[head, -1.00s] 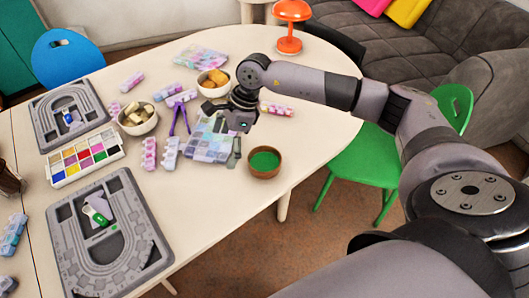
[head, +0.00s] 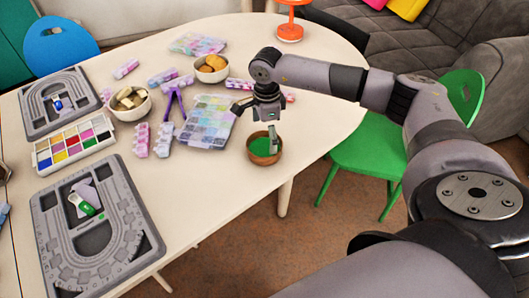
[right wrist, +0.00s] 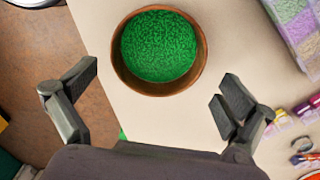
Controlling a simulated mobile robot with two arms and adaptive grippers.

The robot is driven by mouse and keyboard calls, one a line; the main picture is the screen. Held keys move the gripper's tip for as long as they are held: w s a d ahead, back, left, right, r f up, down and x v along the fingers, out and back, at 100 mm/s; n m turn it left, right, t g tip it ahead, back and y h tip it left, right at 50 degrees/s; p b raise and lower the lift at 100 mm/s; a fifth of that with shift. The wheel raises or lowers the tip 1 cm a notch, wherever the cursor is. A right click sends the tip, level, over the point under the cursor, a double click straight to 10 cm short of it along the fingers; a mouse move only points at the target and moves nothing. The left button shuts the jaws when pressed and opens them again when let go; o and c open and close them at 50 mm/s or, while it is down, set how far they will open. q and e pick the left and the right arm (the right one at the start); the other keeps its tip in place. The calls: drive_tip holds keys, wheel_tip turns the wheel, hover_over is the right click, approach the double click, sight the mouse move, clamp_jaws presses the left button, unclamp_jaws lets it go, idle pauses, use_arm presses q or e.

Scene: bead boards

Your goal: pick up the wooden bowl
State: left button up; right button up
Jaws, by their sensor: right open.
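The wooden bowl (head: 267,161) stands upright near the table's right edge in the head view, filled with green beads. In the right wrist view the bowl (right wrist: 204,56) is at the top middle, its brown rim around the beads. My right gripper (head: 256,122) is above the bowl in the head view, one finger hanging in front of it. In the right wrist view the gripper (right wrist: 158,82) is open and empty, with a finger on either side below the bowl. I cannot tell whether any finger touches it. My left gripper is out of view.
A clear bead organizer (head: 203,139) lies left of the bowl. Two white bowls (head: 143,107) (head: 222,73), bead boards (head: 149,238) and a paint box (head: 40,159) are farther left. A green chair (head: 372,165) stands beside the table. The table front of the bowl is clear.

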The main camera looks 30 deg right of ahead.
sight(264, 151)
drive_tip(key=f+b, duration=0.2)
drive_tip(key=f, duration=0.1)
drive_tip(key=f+b, duration=0.1)
drive_tip(key=f, duration=0.1)
drive_tip(key=shift+a+f, duration=0.25)
drive_tip(key=shift+a, duration=0.1)
drive_tip(key=shift+r, duration=0.1)
drive_tip(key=shift+c, duration=0.4)
drive_tip(key=c, duration=1)
